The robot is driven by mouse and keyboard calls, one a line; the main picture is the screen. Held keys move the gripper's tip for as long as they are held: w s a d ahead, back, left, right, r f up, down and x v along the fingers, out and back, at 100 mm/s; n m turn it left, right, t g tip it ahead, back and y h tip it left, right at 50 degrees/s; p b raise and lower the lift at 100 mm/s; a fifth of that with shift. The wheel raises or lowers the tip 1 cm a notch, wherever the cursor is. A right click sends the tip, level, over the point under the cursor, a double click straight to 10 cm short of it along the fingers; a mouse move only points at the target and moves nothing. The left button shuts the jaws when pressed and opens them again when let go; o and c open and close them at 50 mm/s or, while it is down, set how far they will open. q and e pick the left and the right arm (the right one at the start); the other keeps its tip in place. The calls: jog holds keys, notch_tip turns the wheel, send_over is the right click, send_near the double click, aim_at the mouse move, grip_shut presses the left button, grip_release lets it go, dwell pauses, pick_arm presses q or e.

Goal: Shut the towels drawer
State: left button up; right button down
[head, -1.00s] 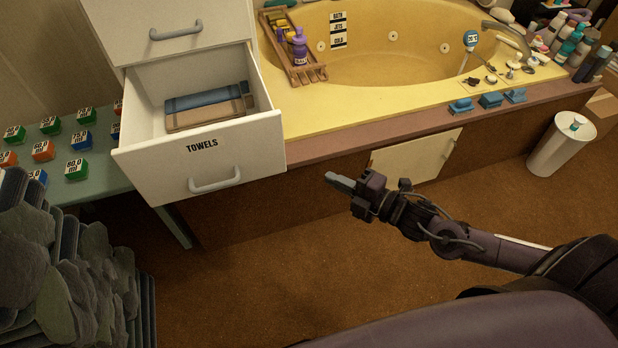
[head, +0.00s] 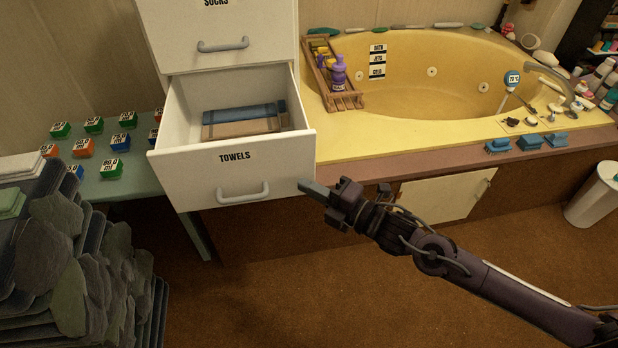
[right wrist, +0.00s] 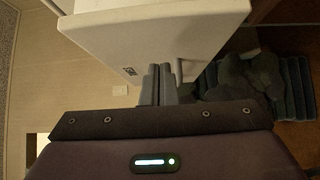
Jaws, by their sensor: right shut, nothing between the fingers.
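The towels drawer (head: 234,172) is white, labelled TOWELS, and stands pulled out with folded blue and tan towels (head: 243,120) inside. Its grey handle (head: 243,193) is on the lower front. My right gripper (head: 305,187) is shut and empty, its fingertips by the right side of the drawer front; I cannot tell if they touch. In the right wrist view the shut fingers (right wrist: 166,84) point toward the white drawer (right wrist: 150,35). My left gripper is not in view.
The closed socks drawer (head: 220,40) is above. A yellow tub (head: 420,110) lies right, with a low cabinet door (head: 445,195) below its ledge. A green table (head: 140,180) with labelled blocks and a pile of dark stone-like pieces (head: 70,240) are left. The brown floor in front is clear.

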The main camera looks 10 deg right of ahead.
jog(key=shift+w, duration=1.25)
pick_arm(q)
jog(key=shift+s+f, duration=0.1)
pick_arm(e)
jog(key=shift+w, duration=0.1)
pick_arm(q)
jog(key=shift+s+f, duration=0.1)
pick_arm(e)
jog(key=shift+w, duration=0.1)
